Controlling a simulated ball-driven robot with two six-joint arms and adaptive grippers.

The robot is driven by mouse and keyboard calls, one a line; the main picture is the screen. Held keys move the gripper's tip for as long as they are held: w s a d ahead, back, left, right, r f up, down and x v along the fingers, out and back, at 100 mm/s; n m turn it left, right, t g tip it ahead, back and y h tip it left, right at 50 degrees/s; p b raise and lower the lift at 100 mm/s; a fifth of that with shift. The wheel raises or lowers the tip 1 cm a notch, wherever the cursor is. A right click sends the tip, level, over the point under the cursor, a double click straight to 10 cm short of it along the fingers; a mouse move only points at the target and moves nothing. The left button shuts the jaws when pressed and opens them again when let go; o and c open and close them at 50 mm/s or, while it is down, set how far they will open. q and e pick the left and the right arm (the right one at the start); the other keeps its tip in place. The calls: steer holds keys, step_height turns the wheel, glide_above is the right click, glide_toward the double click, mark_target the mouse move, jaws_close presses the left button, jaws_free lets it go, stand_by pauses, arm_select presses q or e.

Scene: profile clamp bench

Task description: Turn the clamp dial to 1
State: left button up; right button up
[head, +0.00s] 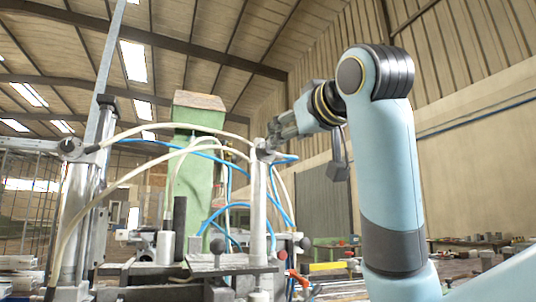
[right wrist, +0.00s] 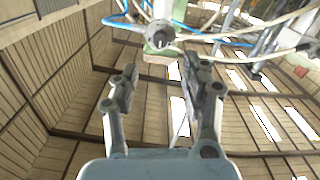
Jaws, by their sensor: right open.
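The clamp bench (head: 192,180) stands left of centre in the head view, with metal posts, a green column and loose hoses. My right gripper (head: 277,130) is up beside the top of the right-hand metal post. In the right wrist view my right gripper (right wrist: 161,78) is open, with nothing between its fingers. A round grey knob-like part (right wrist: 159,35), possibly the clamp dial, shows beyond the fingertips, apart from them. Any marks or numbers on it are too small to read. My left gripper is in neither view.
White hoses (head: 130,178) and blue hoses (head: 285,205) loop around the posts close to my right gripper. A tall metal post (head: 80,215) stands at the left. Benches with loose items lie behind at the right. The space above the bench is open.

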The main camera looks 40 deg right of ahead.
mark_target(268, 150)
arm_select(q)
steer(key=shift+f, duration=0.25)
arm_select(e)
steer(key=x, duration=0.9)
steer(key=shift+w, duration=0.35)
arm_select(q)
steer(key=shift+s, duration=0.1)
arm_select(e)
steer(key=shift+f, duration=0.1)
steer(key=c, duration=0.4)
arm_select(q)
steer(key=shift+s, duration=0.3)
arm_select(e)
jaws_close()
